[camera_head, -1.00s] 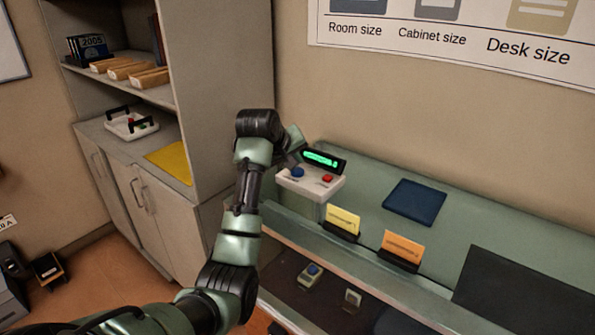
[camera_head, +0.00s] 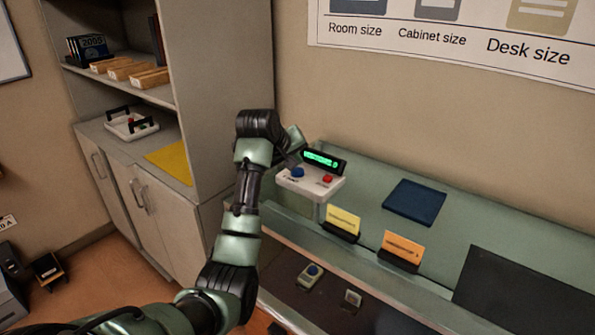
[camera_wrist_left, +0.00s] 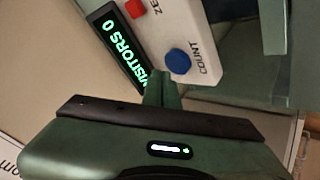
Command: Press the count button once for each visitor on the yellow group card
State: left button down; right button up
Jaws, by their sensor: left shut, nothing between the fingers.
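The counter box (camera_head: 311,186) is white and stands on the green bench. It has a blue count button (camera_head: 297,172), a red button (camera_head: 327,179) and a dark display (camera_head: 323,160) with green text. In the left wrist view the display (camera_wrist_left: 122,45) reads "VISITORS 0", and the blue button (camera_wrist_left: 178,62) is marked COUNT. My left gripper (camera_wrist_left: 162,84) is shut and empty, its tips beside the display and close to the blue button; contact is not visible. The yellow card (camera_head: 343,219) stands in a dark holder; its print is too small to read. My right gripper is out of view.
An orange card (camera_head: 402,248) stands right of the yellow one. A dark blue mat (camera_head: 414,201) and a black panel (camera_head: 520,292) lie farther right. A lower shelf holds small devices (camera_head: 311,276). A grey cabinet (camera_head: 222,80) stands to the left of my arm.

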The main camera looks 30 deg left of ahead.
aim_at(296, 172)
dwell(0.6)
pick_arm(q)
jog(key=shift+f, duration=0.35)
jog(key=shift+f+p, duration=0.3)
jog(key=shift+f, duration=0.25)
dwell(0.6)
jog(key=shift+r, duration=0.1)
jog(key=shift+r+p, duration=0.8)
jog(key=shift+p, duration=0.35)
notch_tip(296, 172, up, 5)
jog(key=p, duration=0.5)
jog(key=shift+r+p, duration=0.1)
jog(key=shift+p, duration=0.25)
